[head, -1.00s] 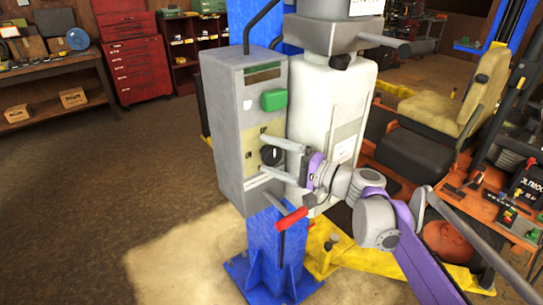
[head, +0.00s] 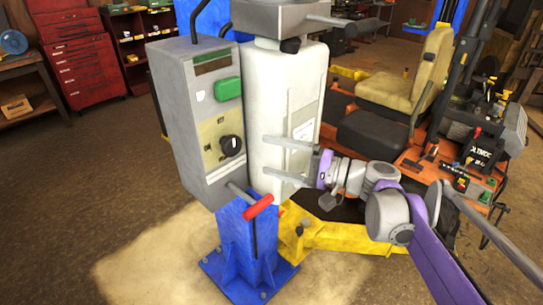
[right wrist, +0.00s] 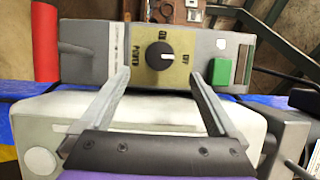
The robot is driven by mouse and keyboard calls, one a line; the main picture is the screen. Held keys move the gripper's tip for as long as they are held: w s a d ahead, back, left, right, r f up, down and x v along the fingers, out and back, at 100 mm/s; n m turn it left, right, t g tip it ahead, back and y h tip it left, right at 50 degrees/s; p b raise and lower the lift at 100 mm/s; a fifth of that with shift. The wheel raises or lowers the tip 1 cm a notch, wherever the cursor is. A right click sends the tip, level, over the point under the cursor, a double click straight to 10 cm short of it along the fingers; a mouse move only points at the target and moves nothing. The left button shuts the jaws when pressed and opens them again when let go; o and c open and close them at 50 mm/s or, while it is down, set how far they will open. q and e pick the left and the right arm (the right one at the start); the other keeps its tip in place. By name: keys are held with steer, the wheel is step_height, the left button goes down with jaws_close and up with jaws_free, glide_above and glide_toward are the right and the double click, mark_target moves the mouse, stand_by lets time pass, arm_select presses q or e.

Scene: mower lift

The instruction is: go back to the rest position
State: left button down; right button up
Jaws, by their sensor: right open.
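My right gripper (head: 266,159) is open and empty in the head view, in front of the white tank (head: 287,100). Its two fingers point left, toward the grey control box (head: 195,120). In the right wrist view the open fingers (right wrist: 158,97) lie on either side of the black rotary knob (right wrist: 160,55), with a visible gap to it. The knob also shows on the box in the head view (head: 231,145), left of the fingertips and apart from them. My left gripper is not in view.
A red-handled lever (head: 258,206) sticks out below the box. A blue lift post (head: 240,250) stands on the floor with yellow lift arms (head: 345,236). An orange mower with a tan seat (head: 415,75) is at the right. Open floor (head: 75,190) lies at the left.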

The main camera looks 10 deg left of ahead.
steer(key=s+d+f+n+h+p, duration=0.3)
steer(key=s+d+f+h, duration=1.4)
steer(key=s+d+f, duration=0.5)
step_height(320, 180, down, 3)
steer(key=shift+s+d+r+t, duration=0.15)
steer(key=shift+s+t, duration=0.25)
steer(key=shift+s, duration=0.7)
